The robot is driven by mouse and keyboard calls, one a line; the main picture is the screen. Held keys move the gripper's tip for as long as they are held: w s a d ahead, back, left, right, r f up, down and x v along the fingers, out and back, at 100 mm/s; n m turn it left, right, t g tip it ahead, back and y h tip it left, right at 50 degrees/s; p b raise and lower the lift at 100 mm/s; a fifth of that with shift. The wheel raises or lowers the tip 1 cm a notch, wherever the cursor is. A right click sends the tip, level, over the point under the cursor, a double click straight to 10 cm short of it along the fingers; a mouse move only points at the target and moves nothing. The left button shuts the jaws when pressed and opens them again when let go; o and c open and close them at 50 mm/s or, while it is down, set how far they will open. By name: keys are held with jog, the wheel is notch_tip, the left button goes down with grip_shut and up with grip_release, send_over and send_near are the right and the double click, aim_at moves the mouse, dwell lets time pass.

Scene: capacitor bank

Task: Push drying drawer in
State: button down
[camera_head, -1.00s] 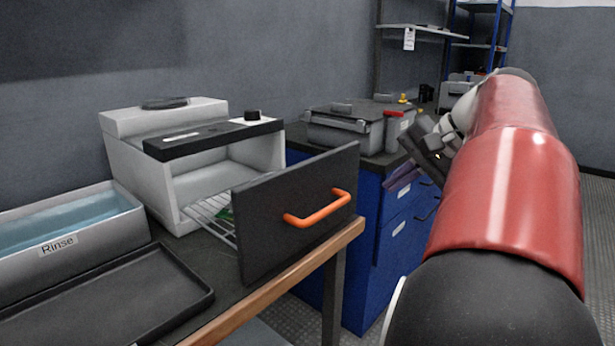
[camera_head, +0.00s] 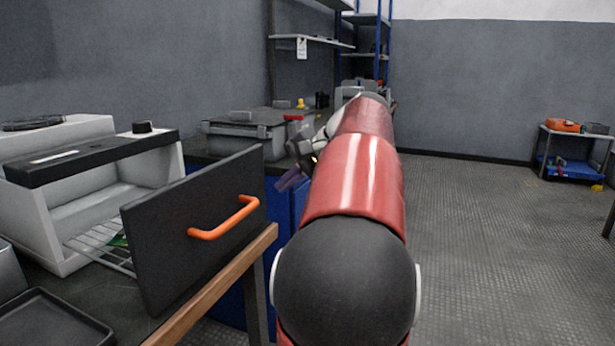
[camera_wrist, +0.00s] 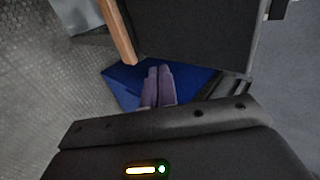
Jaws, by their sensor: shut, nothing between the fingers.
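The drying drawer is pulled out of a pale grey dryer (camera_head: 150,170) at the left in the head view. Its dark front panel (camera_head: 165,265) has an orange handle (camera_head: 225,222). A wire rack (camera_head: 100,245) with something green on it shows behind the panel. My gripper (camera_head: 288,182) is to the right of the panel and farther back, partly hidden by my arm. In the wrist view, my gripper (camera_wrist: 159,72) has its two purple fingers together and empty. A dark panel (camera_wrist: 195,30), likely the drawer front, fills the top there. No contact between them shows.
The wooden bench edge (camera_head: 215,285) runs below the drawer. A black tray (camera_head: 50,325) lies at the lower left. A blue cabinet (camera_head: 285,205) with a grey case (camera_head: 240,140) on top stands behind. Open floor (camera_head: 480,230) lies to the right.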

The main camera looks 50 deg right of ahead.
jog(key=shift+w+a, duration=0.25)
jog(key=shift+w, duration=0.35)
jog(key=shift+w+a, duration=0.2)
jog(key=shift+w, duration=0.35)
jog(key=shift+r, duration=0.1)
